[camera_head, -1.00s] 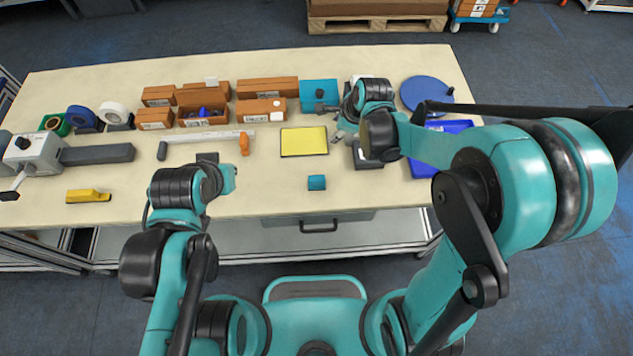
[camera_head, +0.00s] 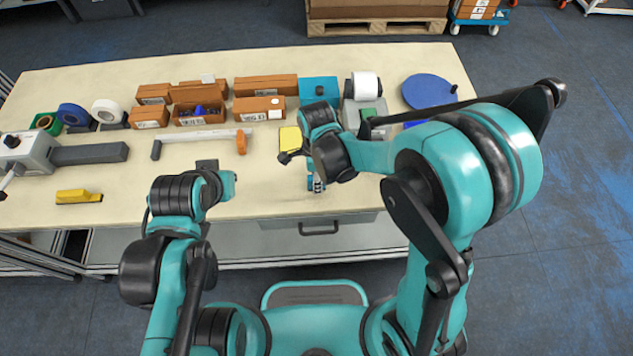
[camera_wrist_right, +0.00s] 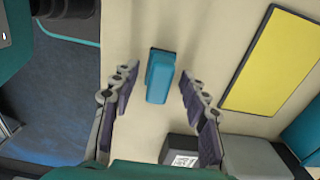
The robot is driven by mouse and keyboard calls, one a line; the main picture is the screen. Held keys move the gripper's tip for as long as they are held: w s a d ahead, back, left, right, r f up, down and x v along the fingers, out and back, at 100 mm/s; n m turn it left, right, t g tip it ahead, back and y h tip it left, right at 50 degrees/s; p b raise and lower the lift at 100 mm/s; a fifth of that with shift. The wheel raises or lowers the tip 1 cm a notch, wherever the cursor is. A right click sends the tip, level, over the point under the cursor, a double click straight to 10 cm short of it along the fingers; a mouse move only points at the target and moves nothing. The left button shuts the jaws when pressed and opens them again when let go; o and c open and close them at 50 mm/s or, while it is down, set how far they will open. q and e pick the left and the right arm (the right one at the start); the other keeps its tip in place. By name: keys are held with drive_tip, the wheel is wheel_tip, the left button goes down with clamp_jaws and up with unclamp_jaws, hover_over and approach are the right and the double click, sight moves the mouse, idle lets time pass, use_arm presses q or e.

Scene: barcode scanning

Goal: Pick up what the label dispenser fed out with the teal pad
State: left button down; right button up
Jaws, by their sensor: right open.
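The teal pad (camera_wrist_right: 160,78) is a small block on the table. In the right wrist view it lies between the spread fingers of my right gripper (camera_wrist_right: 160,95), with a gap on each side. In the head view my right gripper (camera_head: 315,183) is above it and mostly hides it. The label dispenser (camera_head: 366,112), with a white roll, stands behind my right forearm, which hides its front. In the right wrist view a white printed label (camera_wrist_right: 184,159) shows on a dark block beside a grey body (camera_wrist_right: 255,157). My left gripper (camera_head: 208,164) is over the table's front; its fingers are unclear.
A yellow panel (camera_wrist_right: 273,62) lies beyond the pad, partly hidden in the head view (camera_head: 290,139). Brown boxes (camera_head: 265,86), a teal box (camera_head: 319,88) and a blue disc (camera_head: 429,91) line the back. A handled bar (camera_head: 200,136) lies left. Table front-left of the pad is clear.

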clamp_jaws()
drive_tip(key=shift+r, duration=0.5)
drive_tip(key=r, duration=0.1)
drive_tip(key=r+p, duration=0.2)
drive_tip(key=r, duration=0.1)
drive_tip(key=shift+s+d, duration=0.2)
drive_tip(key=shift+d, duration=0.15)
drive_tip(key=s+d+r+p, duration=0.2)
drive_tip(key=s+d+r, duration=0.4)
drive_tip(key=d, duration=0.3)
drive_tip(key=shift+p, duration=0.4)
